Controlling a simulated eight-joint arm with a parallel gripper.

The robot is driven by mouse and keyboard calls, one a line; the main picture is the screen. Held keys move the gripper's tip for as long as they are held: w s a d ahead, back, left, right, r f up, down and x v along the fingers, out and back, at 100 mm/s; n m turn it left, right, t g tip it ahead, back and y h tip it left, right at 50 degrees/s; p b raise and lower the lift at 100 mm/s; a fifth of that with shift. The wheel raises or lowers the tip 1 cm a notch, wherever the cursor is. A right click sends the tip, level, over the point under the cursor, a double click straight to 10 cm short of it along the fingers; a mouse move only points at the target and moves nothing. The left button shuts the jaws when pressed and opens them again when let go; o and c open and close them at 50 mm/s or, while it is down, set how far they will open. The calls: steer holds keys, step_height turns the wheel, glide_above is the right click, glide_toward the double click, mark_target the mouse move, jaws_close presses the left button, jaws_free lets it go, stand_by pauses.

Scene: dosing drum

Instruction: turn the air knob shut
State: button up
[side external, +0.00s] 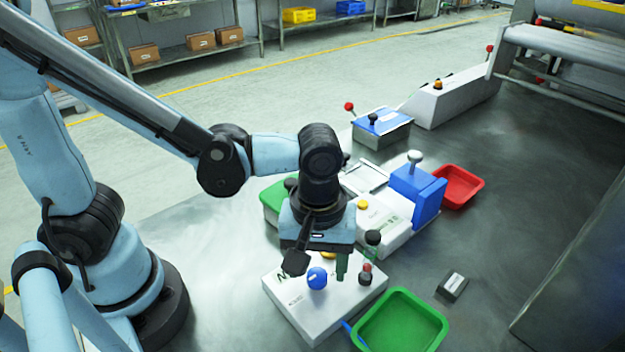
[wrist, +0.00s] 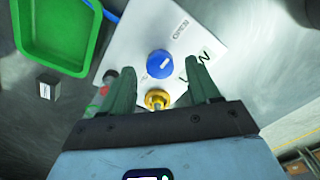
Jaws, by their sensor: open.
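A blue knob (side external: 317,279) with a white mark stands on a white panel box (side external: 318,312) at the front. In the wrist view the blue knob (wrist: 160,64) lies just past and between my fingertips, and a printed label reading OPEN is beside it. My gripper (side external: 318,266) points down over the box, open and empty. In the wrist view its green fingers (wrist: 160,76) are spread, with a yellow fitting (wrist: 157,99) between them nearer the palm. Whether a finger touches the knob I cannot tell.
A red-and-black knob (side external: 366,275) stands on the box's right side. A green tray (side external: 400,291) lies right of the box, with a small dark block (side external: 452,286) beyond it. A white unit with a blue block (side external: 417,195) and a red tray (side external: 461,180) stand behind.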

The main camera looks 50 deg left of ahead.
steer(key=shift+f, duration=0.7)
steer(key=shift+c, duration=0.2)
steer(key=c, duration=1)
